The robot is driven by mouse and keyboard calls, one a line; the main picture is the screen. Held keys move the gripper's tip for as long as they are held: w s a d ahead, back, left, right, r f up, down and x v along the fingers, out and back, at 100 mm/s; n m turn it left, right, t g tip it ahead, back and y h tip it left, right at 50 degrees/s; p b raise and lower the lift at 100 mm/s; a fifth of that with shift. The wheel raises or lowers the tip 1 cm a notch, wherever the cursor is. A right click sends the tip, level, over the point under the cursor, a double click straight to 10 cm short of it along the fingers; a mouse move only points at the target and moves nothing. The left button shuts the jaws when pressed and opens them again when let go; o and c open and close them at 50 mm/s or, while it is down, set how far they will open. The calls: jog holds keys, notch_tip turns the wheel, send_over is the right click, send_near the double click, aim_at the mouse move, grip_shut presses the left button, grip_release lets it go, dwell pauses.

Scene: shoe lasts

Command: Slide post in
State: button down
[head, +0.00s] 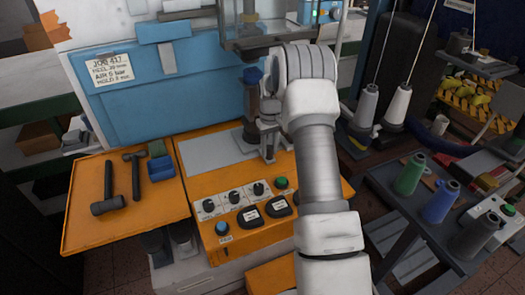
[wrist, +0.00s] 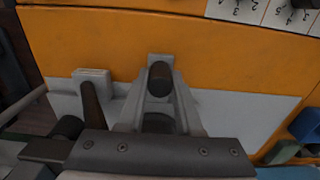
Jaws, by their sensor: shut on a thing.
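In the wrist view my gripper (wrist: 160,95) is shut on a dark, round-ended post (wrist: 160,79), seen nearly end-on between the light grey fingers. In the head view the post is too small and covered to make out. I cannot tell whether the post touches or enters any hole; the place below it is hidden.
The orange bench has knobs and buttons (head: 235,197) in front. Left, an orange tray (head: 150,215) holds hammers (head: 108,190) and blue and green blocks. A blue machine panel (head: 160,75) stands behind. Thread cones (head: 437,202) stand on a dark table at right.

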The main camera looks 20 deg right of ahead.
jog(key=shift+d+r, duration=0.1)
jog(key=shift+d, duration=0.25)
jog(key=c, duration=0.7)
grip_release()
jog(key=shift+d, duration=0.1)
jog(key=shift+o, duration=0.6)
jog(key=shift+r, duration=0.3)
jog(key=r, duration=0.4)
jog(key=shift+s+d+r, duration=0.1)
jog(key=shift+s+d, duration=0.3)
jog(key=s+d+r, duration=0.6)
jog(key=s, duration=0.2)
jog(key=shift+d+b, duration=0.35)
jog(key=shift+d, duration=0.05)
